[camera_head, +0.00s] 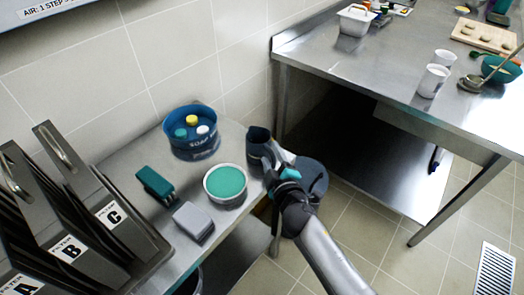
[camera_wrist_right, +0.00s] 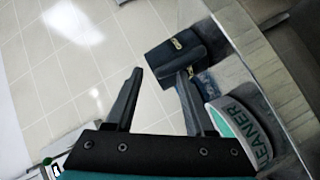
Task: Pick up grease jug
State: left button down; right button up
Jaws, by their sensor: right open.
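A dark navy container, which looks like the grease jug (camera_head: 258,143), stands at the right end of the steel side table, its lower part partly hidden by my right gripper (camera_head: 284,168). In the right wrist view the dark jug (camera_wrist_right: 168,56) shows a small yellow mark. There my right gripper (camera_wrist_right: 160,78) is open, with nothing held. One finger overlaps the jug's lower edge in the picture, and the other is left of it over the floor. I cannot tell whether the finger touches the jug. My left gripper is not in view.
A round cleaner tub (camera_head: 226,197) stands close left of the jug; its label shows in the wrist view (camera_wrist_right: 250,135). A steel worktable (camera_head: 400,60) stands right.

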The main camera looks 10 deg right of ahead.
jog(key=shift+x, duration=0.95)
jog(key=shift+c, duration=0.4)
grip_shut()
